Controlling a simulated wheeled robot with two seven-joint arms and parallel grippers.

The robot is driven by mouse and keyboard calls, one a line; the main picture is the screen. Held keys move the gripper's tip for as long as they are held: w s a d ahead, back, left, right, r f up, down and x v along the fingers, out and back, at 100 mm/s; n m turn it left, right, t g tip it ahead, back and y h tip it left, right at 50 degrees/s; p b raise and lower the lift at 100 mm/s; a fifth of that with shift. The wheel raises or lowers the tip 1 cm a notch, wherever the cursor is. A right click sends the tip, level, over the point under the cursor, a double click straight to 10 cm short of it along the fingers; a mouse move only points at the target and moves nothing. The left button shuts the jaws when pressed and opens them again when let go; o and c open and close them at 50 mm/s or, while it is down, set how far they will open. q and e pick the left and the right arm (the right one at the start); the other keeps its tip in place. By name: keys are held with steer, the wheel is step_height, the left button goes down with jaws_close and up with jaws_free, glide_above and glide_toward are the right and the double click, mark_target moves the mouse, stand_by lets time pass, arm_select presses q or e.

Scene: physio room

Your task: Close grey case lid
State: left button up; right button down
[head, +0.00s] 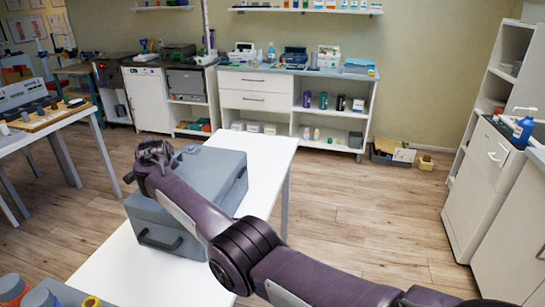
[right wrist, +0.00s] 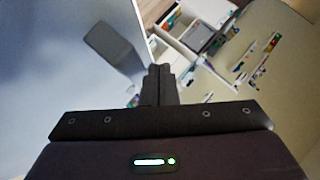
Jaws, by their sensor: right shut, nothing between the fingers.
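The grey case (head: 216,162) stands on a white table in the head view. Its lid looks down or nearly down. My right arm crosses in front of the case and hides much of the seam, so I cannot tell whether the lid is fully shut. A dark handle shows low on its near side. My right gripper (head: 153,158) is at the case's far left side, close to the lid; contact is unclear. In the right wrist view its fingers (right wrist: 162,84) are together and empty, beside a large blue-grey surface I cannot identify surely. My left gripper is out of view.
The white table (head: 262,150) has bare room behind the case and at its near end. Coloured containers (head: 15,288) stand at the lower left corner. A second table (head: 45,121) is at left. Open wooden floor (head: 350,210) lies to the right.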

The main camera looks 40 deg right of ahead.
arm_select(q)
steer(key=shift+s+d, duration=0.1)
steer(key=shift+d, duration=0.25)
arm_select(e)
steer(key=shift+s, duration=0.1)
stand_by(0.3)
